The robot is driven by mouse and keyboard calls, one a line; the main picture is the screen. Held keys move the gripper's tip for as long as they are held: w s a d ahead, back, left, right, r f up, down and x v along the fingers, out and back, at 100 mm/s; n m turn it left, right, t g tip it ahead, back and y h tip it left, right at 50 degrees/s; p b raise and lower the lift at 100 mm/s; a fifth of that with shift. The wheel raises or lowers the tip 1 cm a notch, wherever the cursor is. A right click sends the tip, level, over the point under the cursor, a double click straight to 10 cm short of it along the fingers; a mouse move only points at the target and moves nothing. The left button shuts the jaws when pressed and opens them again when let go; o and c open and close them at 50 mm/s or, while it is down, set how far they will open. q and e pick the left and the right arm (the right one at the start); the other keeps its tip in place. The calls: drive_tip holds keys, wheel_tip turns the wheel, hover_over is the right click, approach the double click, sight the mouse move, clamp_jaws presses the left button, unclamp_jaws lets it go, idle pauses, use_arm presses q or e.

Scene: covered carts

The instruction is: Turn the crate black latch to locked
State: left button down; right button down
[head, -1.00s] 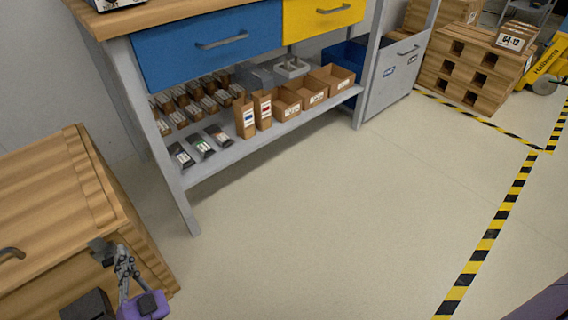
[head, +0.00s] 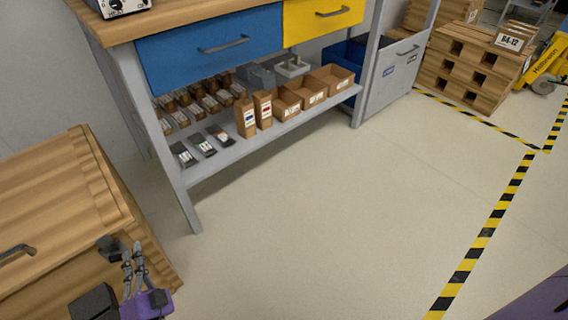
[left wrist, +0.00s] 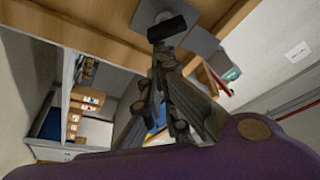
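The wooden crate (head: 60,215) with a ribbed lid is at the left of the head view. The black latch (head: 109,246) shows small and dark at its near right side. In the left wrist view the latch (left wrist: 167,27) is a short black bar, slightly tilted, in front of a grey plate on the wood. My left gripper (head: 132,247) is beside the latch at the crate's side. In the left wrist view its fingers (left wrist: 160,58) come together just below the bar. They look shut with nothing between them; contact with the latch is unclear. My right gripper is out of view.
A workbench with a blue drawer (head: 210,45) and a yellow drawer (head: 322,15) stands behind the crate. Its lower shelf (head: 225,160) holds several boxes. Wooden crates (head: 470,72) stand at the back right. The floor (head: 330,220) between bench and striped tape is clear.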

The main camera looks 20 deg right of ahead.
use_arm(q)
drive_tip(key=shift+f+m+g+h+p, duration=0.25)
drive_tip(key=shift+f+m+p, duration=0.1)
drive_tip(key=shift+m, duration=0.55)
drive_tip(key=shift+f+m+g+h+p, duration=0.25)
drive_tip(key=shift+m+p, duration=0.15)
drive_tip(key=shift+m, duration=0.5)
drive_tip(key=shift+f+m+g+h+p, duration=0.2)
drive_tip(key=shift+f+m+p, duration=0.15)
drive_tip(key=shift+m, duration=0.55)
drive_tip(key=shift+f+m+g+p, duration=0.35)
drive_tip(key=shift+m+g+p, duration=0.05)
drive_tip(key=shift+m, duration=0.8)
